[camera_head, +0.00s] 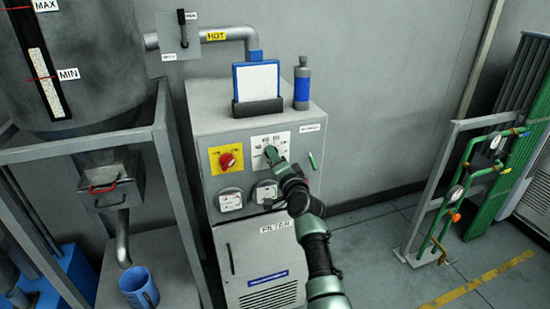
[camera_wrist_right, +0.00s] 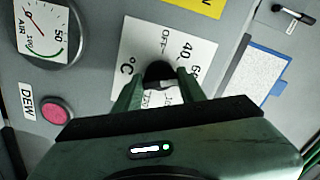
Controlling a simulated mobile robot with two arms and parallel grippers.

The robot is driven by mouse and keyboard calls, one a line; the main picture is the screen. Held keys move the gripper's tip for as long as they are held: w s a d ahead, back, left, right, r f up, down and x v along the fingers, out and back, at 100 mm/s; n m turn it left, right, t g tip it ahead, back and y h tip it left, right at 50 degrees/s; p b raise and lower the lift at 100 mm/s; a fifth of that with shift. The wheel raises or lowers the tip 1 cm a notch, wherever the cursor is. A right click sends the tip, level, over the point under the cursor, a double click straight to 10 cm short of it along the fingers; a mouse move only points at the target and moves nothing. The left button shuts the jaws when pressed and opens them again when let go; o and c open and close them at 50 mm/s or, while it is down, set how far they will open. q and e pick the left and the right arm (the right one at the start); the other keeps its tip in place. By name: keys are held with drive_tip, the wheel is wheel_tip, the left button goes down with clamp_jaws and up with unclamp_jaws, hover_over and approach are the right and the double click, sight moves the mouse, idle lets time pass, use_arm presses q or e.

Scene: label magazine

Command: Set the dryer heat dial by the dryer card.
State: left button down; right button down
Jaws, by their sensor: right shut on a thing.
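The heat dial's white plate (camera_head: 257,139) is on the front of the grey dryer cabinet. In the right wrist view, the plate (camera_wrist_right: 127,45) reads OFF, 40 and °C, with other marks partly hidden. My right gripper (camera_head: 270,152) reaches the plate from below. In the right wrist view, its two green fingers (camera_wrist_right: 160,84) are shut on the dark dial knob (camera_wrist_right: 159,70). The fingers hide part of the scale, so I cannot tell the exact setting. A blue-framed card (camera_head: 256,80) stands in a dark holder on the cabinet. Its writing is too small to read. My left gripper is not in view.
A red knob on a yellow plate (camera_head: 213,158) is left of the dial. Two gauges (camera_head: 230,200) sit below. A blue bottle (camera_head: 302,84) stands beside the card. A hopper (camera_head: 85,60) and blue mug (camera_head: 139,287) are left.

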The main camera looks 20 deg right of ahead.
drive_tip(key=shift+f+m, duration=0.1)
drive_tip(key=shift+m, duration=0.5)
drive_tip(key=c, duration=0.8)
unclamp_jaws()
drive_tip(key=shift+c, duration=0.2)
drive_tip(key=s+p, duration=0.4)
drive_tip(key=s, duration=0.3)
drive_tip(key=shift+s+d, duration=0.15)
drive_tip(key=shift+s, duration=0.25)
